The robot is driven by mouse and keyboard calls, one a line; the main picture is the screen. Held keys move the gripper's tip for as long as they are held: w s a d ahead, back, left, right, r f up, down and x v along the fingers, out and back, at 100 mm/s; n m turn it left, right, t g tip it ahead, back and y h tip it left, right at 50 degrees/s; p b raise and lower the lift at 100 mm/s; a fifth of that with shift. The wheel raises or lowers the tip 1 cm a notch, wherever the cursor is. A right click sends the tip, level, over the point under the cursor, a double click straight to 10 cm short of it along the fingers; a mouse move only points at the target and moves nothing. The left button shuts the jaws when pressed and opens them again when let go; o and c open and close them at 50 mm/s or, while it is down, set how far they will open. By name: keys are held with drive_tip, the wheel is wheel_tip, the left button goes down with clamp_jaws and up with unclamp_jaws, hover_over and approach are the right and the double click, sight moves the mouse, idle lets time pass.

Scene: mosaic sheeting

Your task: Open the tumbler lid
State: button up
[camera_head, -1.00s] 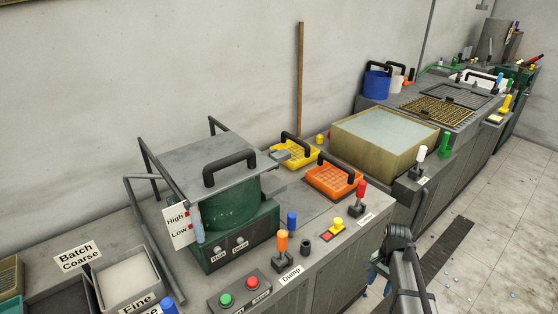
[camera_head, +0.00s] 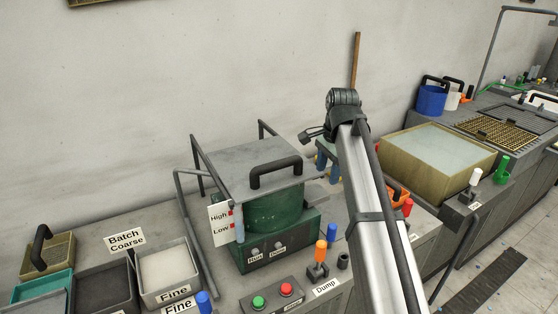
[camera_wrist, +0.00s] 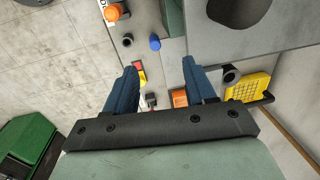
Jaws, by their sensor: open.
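The tumbler is a green drum (camera_head: 275,215) on a green base. Its lid (camera_head: 235,165) is a flat grey plate lying level on top, with a black arched handle (camera_head: 275,171). In the wrist view the lid (camera_wrist: 292,30) fills the upper right, with part of the dark handle (camera_wrist: 238,8) at the top edge. My gripper (camera_head: 328,170) is just right of the lid, apart from the handle and partly hidden by my arm. Its two blue fingers (camera_wrist: 159,66) are spread with nothing between them.
An orange-topped lever (camera_head: 320,252), a blue knob (camera_head: 332,233) and a green button (camera_head: 259,302) are in front of the tumbler. Bent grey rails (camera_head: 197,165) stand at its left and back. A yellow basket (camera_wrist: 252,87) sits right of the fingers. A water tank (camera_head: 435,150) is farther right.

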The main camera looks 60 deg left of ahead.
drive_tip(key=y, duration=0.1)
approach(279, 161)
drive_tip(key=f, duration=0.3)
drive_tip(key=a+f, duration=0.1)
drive_tip(key=f, duration=0.5)
drive_tip(key=shift+s+a+f, duration=0.1)
drive_tip(key=shift+a, duration=0.2)
drive_tip(key=shift+c, duration=0.4)
clamp_jaws()
